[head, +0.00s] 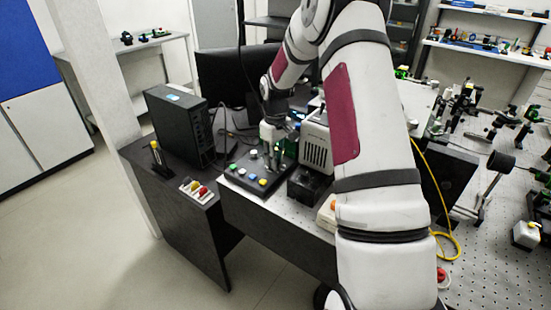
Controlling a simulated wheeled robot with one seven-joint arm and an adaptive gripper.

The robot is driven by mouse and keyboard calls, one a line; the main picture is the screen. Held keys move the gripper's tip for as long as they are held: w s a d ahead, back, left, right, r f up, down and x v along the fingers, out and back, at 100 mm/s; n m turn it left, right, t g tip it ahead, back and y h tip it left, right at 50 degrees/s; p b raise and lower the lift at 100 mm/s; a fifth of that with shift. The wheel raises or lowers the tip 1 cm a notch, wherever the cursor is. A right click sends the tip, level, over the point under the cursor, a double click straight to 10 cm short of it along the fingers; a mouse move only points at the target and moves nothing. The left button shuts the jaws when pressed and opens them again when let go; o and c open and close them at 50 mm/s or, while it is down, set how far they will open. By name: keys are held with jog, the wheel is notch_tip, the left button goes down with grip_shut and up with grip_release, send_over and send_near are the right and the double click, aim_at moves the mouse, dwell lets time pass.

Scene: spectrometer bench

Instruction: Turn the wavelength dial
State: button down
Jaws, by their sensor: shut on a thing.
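A dark control panel (247,181) with several coloured buttons sits on the perforated bench at the centre of the head view. My gripper (274,155) points down at the back right part of this panel, behind the buttons. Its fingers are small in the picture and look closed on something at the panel. The wavelength dial itself is hidden by the fingers, and its angle cannot be read. A light grey instrument box with dark vent slots (316,152) stands just right of my gripper, partly behind my arm.
A black computer case (178,127) stands left of the panel, with a dark monitor (235,75) behind. A tray of coloured items (197,190) lies at the front left. A yellow cable (450,240) and optics crowd the right bench.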

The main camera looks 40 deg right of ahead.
jog(key=c, duration=1.4)
grip_release()
jog(key=shift+r, duration=0.1)
notch_tip(320, 180, up, 12)
jog(key=shift+f, duration=0.1)
